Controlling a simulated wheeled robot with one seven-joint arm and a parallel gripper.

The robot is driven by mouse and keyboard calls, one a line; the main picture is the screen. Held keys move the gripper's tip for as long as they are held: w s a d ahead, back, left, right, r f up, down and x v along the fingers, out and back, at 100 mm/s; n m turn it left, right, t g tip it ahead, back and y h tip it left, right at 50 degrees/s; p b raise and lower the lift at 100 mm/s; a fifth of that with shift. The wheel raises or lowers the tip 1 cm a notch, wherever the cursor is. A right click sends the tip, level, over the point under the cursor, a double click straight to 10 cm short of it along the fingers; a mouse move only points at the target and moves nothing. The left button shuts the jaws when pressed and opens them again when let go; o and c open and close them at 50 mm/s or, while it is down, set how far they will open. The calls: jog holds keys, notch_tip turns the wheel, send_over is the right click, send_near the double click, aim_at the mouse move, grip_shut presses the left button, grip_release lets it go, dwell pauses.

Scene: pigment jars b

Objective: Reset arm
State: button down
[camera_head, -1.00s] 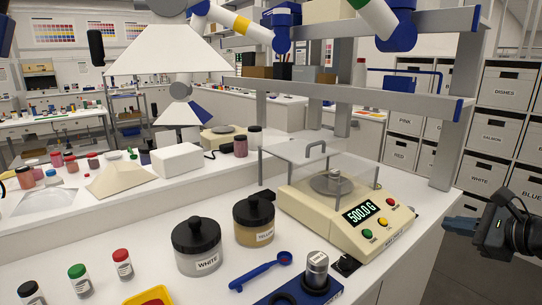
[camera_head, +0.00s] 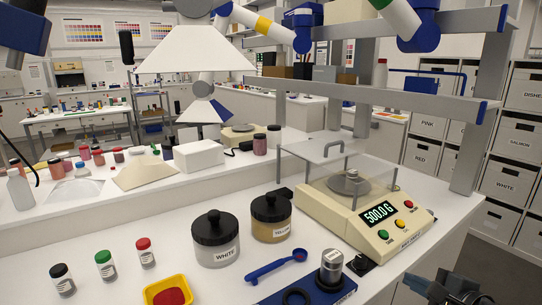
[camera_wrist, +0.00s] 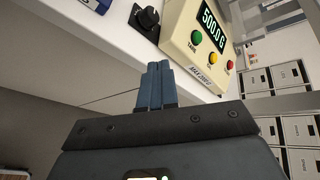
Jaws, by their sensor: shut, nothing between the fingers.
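My gripper (camera_wrist: 158,86) shows in the wrist view with its two blue fingers together and nothing between them. It is in front of the bench edge, below the balance. In the head view part of my gripper (camera_head: 440,288) shows at the bottom right, beside the bench, apart from everything on it.
The cream balance (camera_head: 372,220) reads 500.0 G near the bench's right edge. The WHITE jar (camera_head: 216,240), YELLOW jar (camera_head: 271,218), blue scoop (camera_head: 275,266), metal weight (camera_head: 331,268) and yellow tray (camera_head: 168,290) stand on the bench. Labelled boxes (camera_head: 510,185) are shelved at right.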

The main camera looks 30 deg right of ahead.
jog(key=s+a+f+n, duration=0.3)
jog(key=s+a+n, duration=0.2)
jog(key=a, duration=0.4)
jog(key=s+a+f+n, duration=0.3)
jog(key=s+a+n, duration=0.2)
jog(key=a, duration=0.4)
jog(key=s+a+r+n+t+y, duration=0.1)
jog(key=s+a+r+n, duration=0.2)
jog(key=s+n, duration=0.4)
jog(key=s+a+r+n+y, duration=0.2)
jog(key=s+a+r+n, duration=0.2)
jog(key=s+n, duration=0.3)
jog(key=shift+s+a+r+n+t, duration=0.35)
jog(key=shift+r+n, duration=0.25)
jog(key=shift+n, duration=0.4)
